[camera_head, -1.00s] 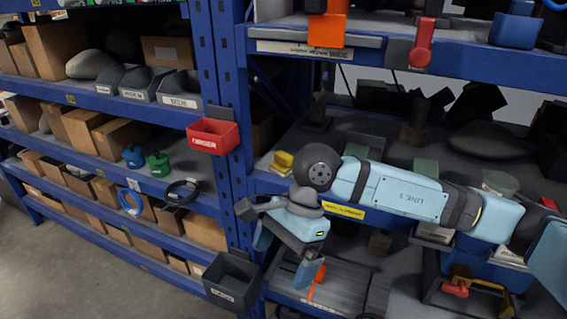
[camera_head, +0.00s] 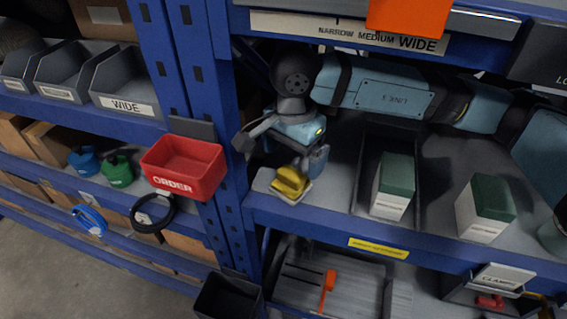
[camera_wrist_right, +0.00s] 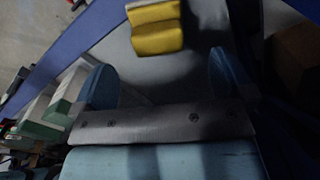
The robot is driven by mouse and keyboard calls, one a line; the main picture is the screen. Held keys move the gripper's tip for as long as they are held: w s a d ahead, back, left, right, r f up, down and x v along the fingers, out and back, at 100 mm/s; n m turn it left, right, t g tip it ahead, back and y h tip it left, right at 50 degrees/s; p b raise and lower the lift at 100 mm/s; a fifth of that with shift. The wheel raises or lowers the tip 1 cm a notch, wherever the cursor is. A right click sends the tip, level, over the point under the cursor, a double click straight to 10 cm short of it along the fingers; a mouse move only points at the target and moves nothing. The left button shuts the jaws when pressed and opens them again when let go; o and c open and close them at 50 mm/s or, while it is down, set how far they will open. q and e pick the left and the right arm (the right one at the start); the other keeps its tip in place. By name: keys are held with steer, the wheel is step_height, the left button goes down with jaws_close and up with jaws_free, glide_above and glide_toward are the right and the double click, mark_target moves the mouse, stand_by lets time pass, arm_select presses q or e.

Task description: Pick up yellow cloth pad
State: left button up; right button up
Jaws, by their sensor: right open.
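The yellow cloth pad (camera_head: 290,181) sits on a pale block at the left front of the middle shelf (camera_head: 340,205), beside the blue upright. In the right wrist view the yellow pad (camera_wrist_right: 155,28) lies ahead of the jaws, roughly midway between them and apart from them. My right gripper (camera_head: 308,160) is just behind and above the pad in the head view; one finger shows to the pad's right. In the right wrist view its two blue fingers (camera_wrist_right: 163,85) stand wide apart with nothing between them. My left gripper is not in view.
Green-and-white boxes (camera_head: 394,186) (camera_head: 484,208) stand right of the pad on the same shelf. A red order bin (camera_head: 184,168) hangs on the upright at left. The shelf above, with an orange piece (camera_head: 410,16), is close over my right arm.

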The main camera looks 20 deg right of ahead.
mark_target(292, 172)
steer(key=shift+s+f+p, duration=0.35)
steer(key=shift+s+f, duration=0.15)
steer(key=shift+f, duration=0.15)
steer(key=f, duration=0.1)
steer(key=f+p, duration=0.1)
steer(key=f, duration=0.1)
steer(key=f+p, duration=0.1)
steer(key=shift+w+a+f, duration=0.2)
steer(key=shift+w+f, duration=0.05)
steer(key=shift+f, duration=0.45)
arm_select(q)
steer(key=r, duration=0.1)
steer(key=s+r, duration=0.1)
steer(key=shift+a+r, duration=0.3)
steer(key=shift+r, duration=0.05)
arm_select(e)
steer(key=shift+c, duration=0.5)
steer(key=c, duration=0.9)
